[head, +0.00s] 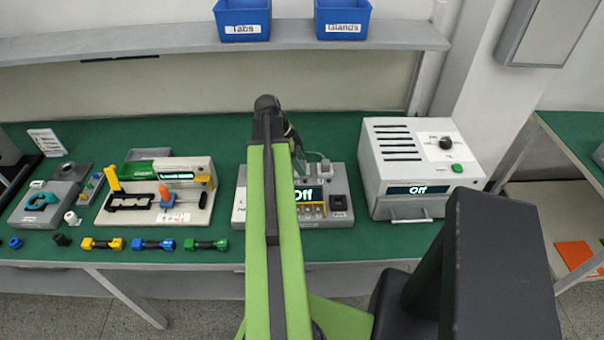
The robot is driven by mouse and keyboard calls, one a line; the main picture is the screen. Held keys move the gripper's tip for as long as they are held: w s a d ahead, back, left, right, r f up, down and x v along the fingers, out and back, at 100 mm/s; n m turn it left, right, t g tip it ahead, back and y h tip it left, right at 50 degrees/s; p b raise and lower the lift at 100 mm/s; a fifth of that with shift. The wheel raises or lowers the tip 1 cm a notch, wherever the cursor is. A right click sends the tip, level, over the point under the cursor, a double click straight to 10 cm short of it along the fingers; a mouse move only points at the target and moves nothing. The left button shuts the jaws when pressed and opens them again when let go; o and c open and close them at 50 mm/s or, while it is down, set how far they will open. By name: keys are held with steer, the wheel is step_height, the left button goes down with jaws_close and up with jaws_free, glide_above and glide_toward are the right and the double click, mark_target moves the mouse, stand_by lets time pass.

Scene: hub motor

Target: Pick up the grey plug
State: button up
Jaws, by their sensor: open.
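A small light-grey piece that looks like the grey plug (326,167) sits at the back of the grey box (342,184) with an "Off" display. It is too small to tell whether it is seated in a socket. My arm reaches out over the box's left part and hides some of it. My gripper (299,164) is just left of the grey piece, pointing down, and looks apart from it. It is open, and the arm partly hides its fingers.
A white oven-like unit (415,165) with an "Off" display stands right of the box. A beige fixture board (140,216) is on the left, with yellow, blue and green-ended cylinders in front. A shelf (180,40) with blue bins runs above. Green bench surface is clear behind the box.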

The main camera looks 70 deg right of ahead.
steer(key=shift+r, duration=0.1)
steer(key=shift+c, duration=0.2)
jaws_close()
steer(key=shift+r+p, duration=0.15)
steer(key=shift+p, duration=0.15)
